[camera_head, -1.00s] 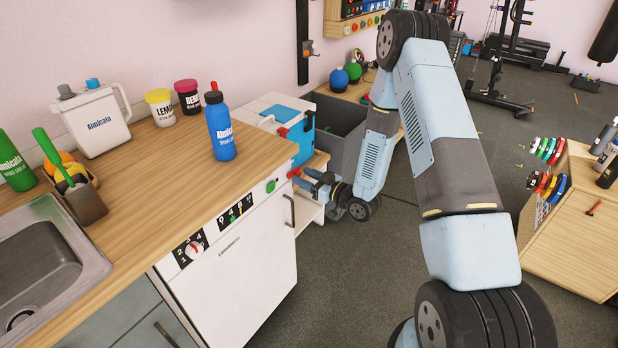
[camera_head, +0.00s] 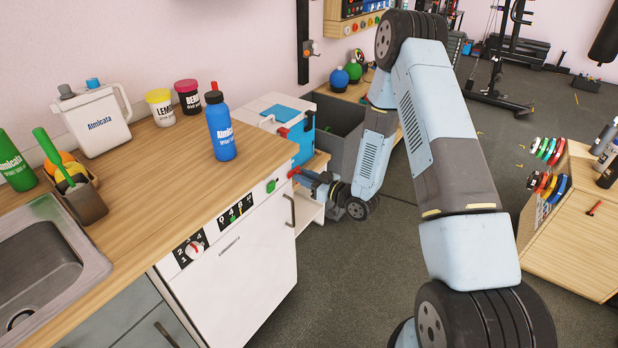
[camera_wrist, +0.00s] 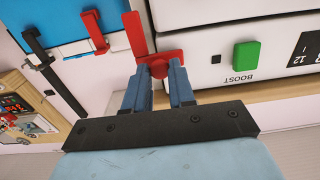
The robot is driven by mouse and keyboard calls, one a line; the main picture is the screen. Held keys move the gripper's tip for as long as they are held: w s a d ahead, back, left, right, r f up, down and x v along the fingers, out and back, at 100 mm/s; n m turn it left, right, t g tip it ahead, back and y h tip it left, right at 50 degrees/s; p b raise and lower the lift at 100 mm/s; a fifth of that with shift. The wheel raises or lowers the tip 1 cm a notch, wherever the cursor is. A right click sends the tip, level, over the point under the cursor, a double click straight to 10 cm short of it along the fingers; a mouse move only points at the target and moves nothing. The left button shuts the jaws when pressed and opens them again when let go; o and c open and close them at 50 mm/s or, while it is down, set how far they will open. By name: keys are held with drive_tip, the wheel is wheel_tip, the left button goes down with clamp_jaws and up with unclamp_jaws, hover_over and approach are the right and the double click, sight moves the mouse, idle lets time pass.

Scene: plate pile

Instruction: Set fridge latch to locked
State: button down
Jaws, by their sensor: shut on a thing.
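The red latch (camera_wrist: 160,58) sits at the corner of a white appliance front (camera_wrist: 215,45) in the wrist view. One long red arm of it points up in that picture, and a short crosspiece lies at the fingertips. My gripper (camera_wrist: 160,80) has its two blue fingers closed on this crosspiece. In the head view the latch (camera_head: 293,172) is a small red spot at the upper right corner of the white front (camera_head: 245,255). My gripper (camera_head: 308,180) reaches it from the right. I cannot read a lock marking.
A green BOOST button (camera_wrist: 246,55) is beside the latch. A blue-lidded box with a red handle (camera_wrist: 96,32) stands close by. A blue bottle (camera_head: 221,130) is on the wooden counter (camera_head: 150,185) above. The floor (camera_head: 350,270) by the appliance is clear.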

drive_tip(key=shift+s+a, duration=1.1)
drive_tip(key=shift+s, duration=0.3)
drive_tip(key=c, duration=1)
unclamp_jaws()
drive_tip(key=shift+o, duration=0.2)
drive_tip(key=shift+d, duration=0.15)
drive_tip(key=v, duration=1.3)
drive_tip(key=shift+s+d, duration=0.2)
